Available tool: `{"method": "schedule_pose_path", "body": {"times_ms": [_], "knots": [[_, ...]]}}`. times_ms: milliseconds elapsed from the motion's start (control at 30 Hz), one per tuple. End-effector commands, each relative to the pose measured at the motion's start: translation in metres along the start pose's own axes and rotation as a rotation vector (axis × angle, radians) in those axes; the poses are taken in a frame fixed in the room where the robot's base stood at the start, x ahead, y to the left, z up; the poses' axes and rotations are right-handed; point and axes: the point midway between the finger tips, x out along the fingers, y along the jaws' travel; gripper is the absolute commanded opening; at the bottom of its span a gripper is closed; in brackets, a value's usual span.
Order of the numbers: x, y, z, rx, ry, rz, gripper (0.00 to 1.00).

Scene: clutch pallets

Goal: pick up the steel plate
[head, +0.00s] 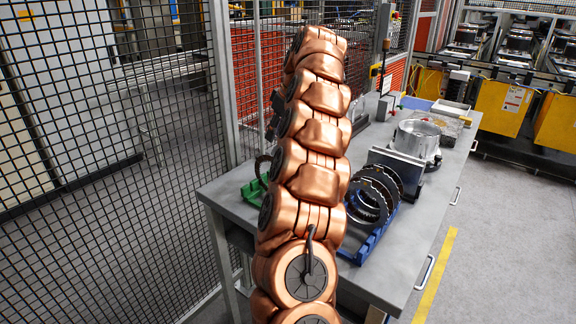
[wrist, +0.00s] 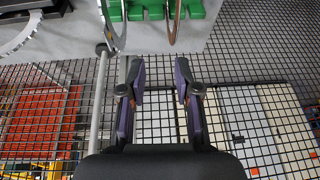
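In the wrist view my gripper (wrist: 160,78) is open, with nothing between its dark fingers. A thin grey steel plate (wrist: 112,28), a ring seen nearly edge-on, stands in the green pallet (wrist: 139,12) at the top of that view. A brownish ring (wrist: 176,22) stands to its right in the same pallet. Both are apart from the fingertips and cut off by the picture's top edge. In the head view the green pallet (head: 251,192) is partly hidden behind my copper arm. My gripper cannot be made out clearly there.
A blue pallet (head: 362,248) with several dark rings (head: 374,190) stands on the grey table (head: 398,270), right of my arm. A silver housing (head: 417,138) stands behind it. Wire mesh fencing (head: 110,130) runs close along the left.

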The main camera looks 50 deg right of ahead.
Motion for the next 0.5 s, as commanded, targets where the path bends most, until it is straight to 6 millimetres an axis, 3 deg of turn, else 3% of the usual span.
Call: {"method": "schedule_pose_path", "body": {"times_ms": [100,200,500], "knots": [[-0.001,0.031,0.015,0.015,0.003,0.034,0.32],[-0.003,0.045,0.023,0.020,0.004,0.052,0.32],[0.004,0.054,0.027,0.021,0.005,0.062,0.32]]}}
